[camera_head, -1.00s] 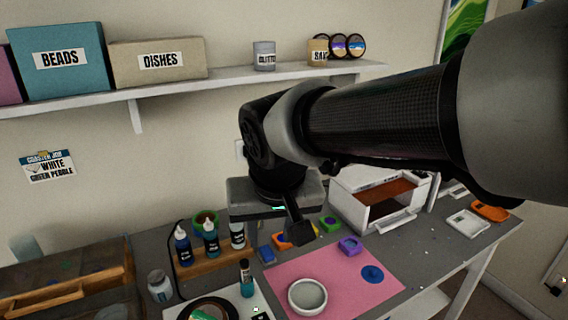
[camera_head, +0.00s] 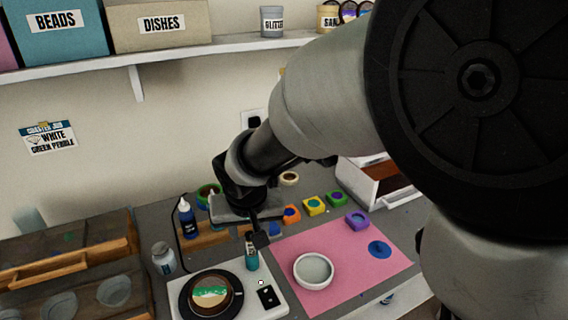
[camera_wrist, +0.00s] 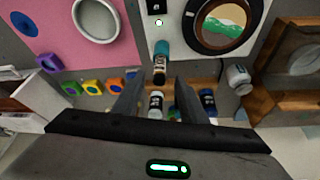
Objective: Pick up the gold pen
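I cannot pick out a gold pen in either view. My gripper (camera_head: 258,236) is above the workbench, near the bottles. In the wrist view my gripper (camera_wrist: 156,95) has its two fingers apart with nothing held between them. A teal bottle with a dark cap (camera_wrist: 161,62) shows just beyond the fingertips. The same teal bottle (camera_head: 252,262) stands beneath my gripper in the head view, its upper part partly covered by a finger.
A white scale (camera_head: 276,312) holds a round coaster mold (camera_head: 211,295). A pink mat (camera_head: 350,255) carries a white ring dish (camera_head: 313,270). Several small colored pots line the mat's back edge. Dropper bottles (camera_head: 187,218) stand in a wooden rack. A wooden tray (camera_head: 60,262) is at left.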

